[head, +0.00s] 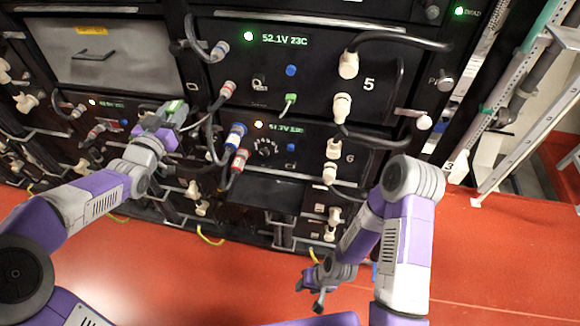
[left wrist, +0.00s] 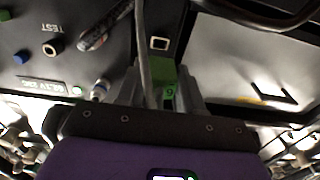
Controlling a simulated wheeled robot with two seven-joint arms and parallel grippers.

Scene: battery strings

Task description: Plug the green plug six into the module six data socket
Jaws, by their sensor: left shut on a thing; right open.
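My left gripper (head: 172,118) is shut on the green plug six (head: 173,107), in front of the rack and left of module six. In the left wrist view the green plug (left wrist: 169,91) sits between the fingers of my left gripper (left wrist: 168,100), with a 6 on its label and a grey cable running from it. Module six (head: 350,158) is the lower panel, with a lit display and a blue button (head: 291,147). Its data socket is too small to make out clearly. My right gripper (head: 318,287) is open and empty, low over the red floor.
Blue and red connectors (head: 236,137) with looping cables stand out at module six's left side. White power plugs (head: 333,149) stand out at its right. A metal ladder (head: 530,110) is at right.

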